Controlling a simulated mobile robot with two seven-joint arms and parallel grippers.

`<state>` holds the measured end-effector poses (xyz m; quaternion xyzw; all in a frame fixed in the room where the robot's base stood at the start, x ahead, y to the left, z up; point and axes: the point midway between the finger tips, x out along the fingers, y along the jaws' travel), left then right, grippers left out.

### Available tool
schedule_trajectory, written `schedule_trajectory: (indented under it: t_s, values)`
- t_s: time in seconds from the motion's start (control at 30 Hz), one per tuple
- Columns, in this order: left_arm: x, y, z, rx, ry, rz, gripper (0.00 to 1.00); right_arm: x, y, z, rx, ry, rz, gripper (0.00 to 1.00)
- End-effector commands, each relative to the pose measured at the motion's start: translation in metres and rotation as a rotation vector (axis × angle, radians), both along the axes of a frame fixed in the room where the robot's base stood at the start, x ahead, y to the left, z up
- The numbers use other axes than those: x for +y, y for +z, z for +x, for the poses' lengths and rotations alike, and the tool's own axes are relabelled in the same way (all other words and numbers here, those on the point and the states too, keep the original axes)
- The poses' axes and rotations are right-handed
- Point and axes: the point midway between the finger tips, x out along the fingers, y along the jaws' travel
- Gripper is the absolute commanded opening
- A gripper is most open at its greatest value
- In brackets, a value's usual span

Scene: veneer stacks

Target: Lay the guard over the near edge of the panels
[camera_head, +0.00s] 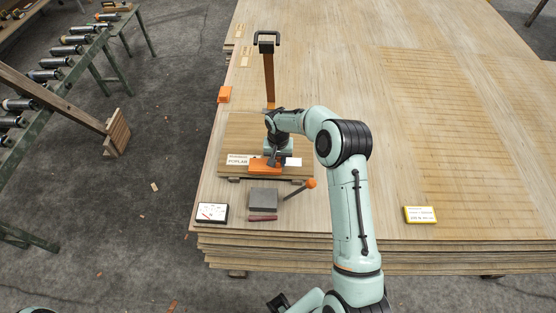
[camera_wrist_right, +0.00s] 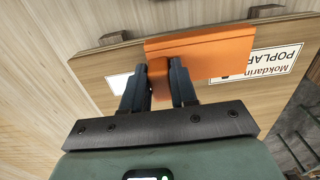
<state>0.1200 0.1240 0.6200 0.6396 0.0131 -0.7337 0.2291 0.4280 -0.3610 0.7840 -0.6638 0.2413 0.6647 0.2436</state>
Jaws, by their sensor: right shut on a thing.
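The orange guard (camera_head: 262,168), an angled strip, is at the near edge of a small stack of panels (camera_head: 237,139) with a white POPLAR label. My right gripper (camera_head: 273,158) is shut on the guard from above. In the right wrist view, the jaws (camera_wrist_right: 158,80) pinch the guard (camera_wrist_right: 218,51), which overlaps the panel edge (camera_wrist_right: 100,67) and partly covers the label (camera_wrist_right: 275,62). I cannot tell whether the guard rests on the panels or is held just clear. My left gripper is not in view.
The panels lie on a large veneer stack (camera_head: 330,210). Nearby are a grey block (camera_head: 263,195), an orange-knobbed lever (camera_head: 300,188), a white gauge card (camera_head: 212,212) and a brown post (camera_head: 269,80). Another orange piece (camera_head: 224,94) sits at the left edge. The stack's right side is mostly clear.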

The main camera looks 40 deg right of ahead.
Motion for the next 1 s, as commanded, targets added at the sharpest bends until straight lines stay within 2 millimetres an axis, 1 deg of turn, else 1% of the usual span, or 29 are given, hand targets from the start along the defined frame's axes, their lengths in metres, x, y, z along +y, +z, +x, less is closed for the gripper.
schedule_trajectory:
  t_s: [0.23, 0.37, 0.4, 0.43, 0.47, 0.77, 0.87, 0.97, 1.0]
  values:
    - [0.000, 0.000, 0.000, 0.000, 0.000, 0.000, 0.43, 0.000, -0.001, 0.001, -0.002, 0.000, -0.001, 0.00]
    - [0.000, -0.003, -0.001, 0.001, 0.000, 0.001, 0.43, 0.000, -0.005, 0.001, -0.002, 0.001, -0.001, 0.00]
    - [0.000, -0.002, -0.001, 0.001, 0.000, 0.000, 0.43, 0.000, -0.005, 0.001, -0.002, 0.001, -0.001, 0.37]
    - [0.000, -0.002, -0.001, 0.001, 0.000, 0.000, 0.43, 0.000, -0.004, 0.001, -0.002, 0.001, -0.001, 0.47]
    - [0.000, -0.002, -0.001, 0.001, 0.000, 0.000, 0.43, 0.000, -0.004, 0.001, -0.002, 0.001, -0.001, 0.53]
    - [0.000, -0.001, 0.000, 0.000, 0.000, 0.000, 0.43, 0.000, -0.003, 0.001, -0.002, 0.000, -0.001, 0.53]
    - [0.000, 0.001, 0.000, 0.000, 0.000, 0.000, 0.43, 0.000, 0.005, 0.001, -0.005, 0.000, -0.002, 0.53]
    - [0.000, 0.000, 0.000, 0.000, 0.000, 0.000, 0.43, 0.000, 0.020, 0.002, -0.007, 0.002, -0.003, 0.53]
    - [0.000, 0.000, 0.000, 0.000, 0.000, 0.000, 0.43, 0.000, 0.029, 0.002, -0.007, 0.002, -0.004, 0.53]
